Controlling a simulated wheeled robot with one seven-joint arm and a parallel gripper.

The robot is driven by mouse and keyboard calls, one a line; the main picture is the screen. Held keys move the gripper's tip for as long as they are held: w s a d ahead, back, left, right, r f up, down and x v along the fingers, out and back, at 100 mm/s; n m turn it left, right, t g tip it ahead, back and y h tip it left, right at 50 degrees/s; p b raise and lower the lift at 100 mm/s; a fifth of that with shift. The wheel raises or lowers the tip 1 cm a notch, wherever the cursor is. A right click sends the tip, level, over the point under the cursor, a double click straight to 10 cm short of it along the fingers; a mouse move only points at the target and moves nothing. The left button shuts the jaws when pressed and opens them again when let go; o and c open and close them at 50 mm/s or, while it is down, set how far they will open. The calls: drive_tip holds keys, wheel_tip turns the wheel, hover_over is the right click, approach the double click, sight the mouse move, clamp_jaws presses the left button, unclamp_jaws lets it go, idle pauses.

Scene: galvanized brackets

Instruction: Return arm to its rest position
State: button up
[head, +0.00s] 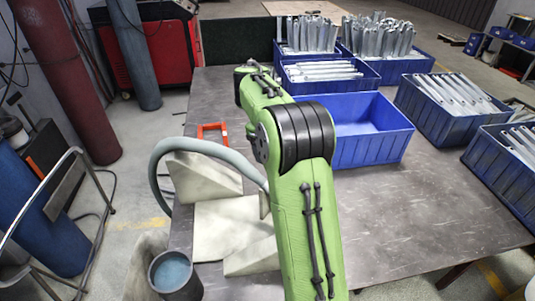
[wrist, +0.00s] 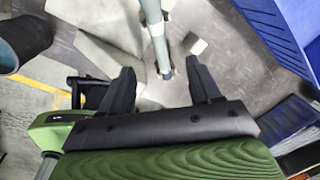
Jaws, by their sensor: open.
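My gripper (wrist: 160,78) is open in the wrist view, with its two dark fingers spread apart. No object is gripped between them. A pale grey rod or hose end (wrist: 154,30) lies beyond the gap between the fingers; I cannot tell how far away it is. In the head view my green arm rises over the table, and I cannot make out the gripper there.
The grey table (head: 450,200) bears a blue bin (head: 372,152), empty where seen. Blue bins of metal brackets (head: 455,92) stand behind and to the right. Pale blocks (head: 200,178), a curved grey hose (head: 160,165) and an orange clamp (head: 212,128) are left of my arm.

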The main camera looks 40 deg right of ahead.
drive_tip(key=shift+d, duration=0.1)
idle(0.4)
drive_tip(key=s+a+r+n+t, duration=0.2)
drive_tip(key=s+a+r+n, duration=0.75)
drive_tip(key=n, duration=0.45)
drive_tip(key=s+a+f+n+t, duration=0.1)
drive_tip(key=s+a+n, duration=0.4)
drive_tip(key=s+n, duration=0.3)
drive_tip(key=s+a+f+n+t+y+p, duration=0.1)
drive_tip(key=s+a+f+n+t, duration=0.1)
drive_tip(key=s+a+n, duration=0.3)
drive_tip(key=s+n, duration=0.3)
drive_tip(key=n, duration=0.2)
drive_tip(key=shift+s+a, duration=0.2)
drive_tip(key=shift+s, duration=0.05)
drive_tip(key=shift+f, duration=0.1)
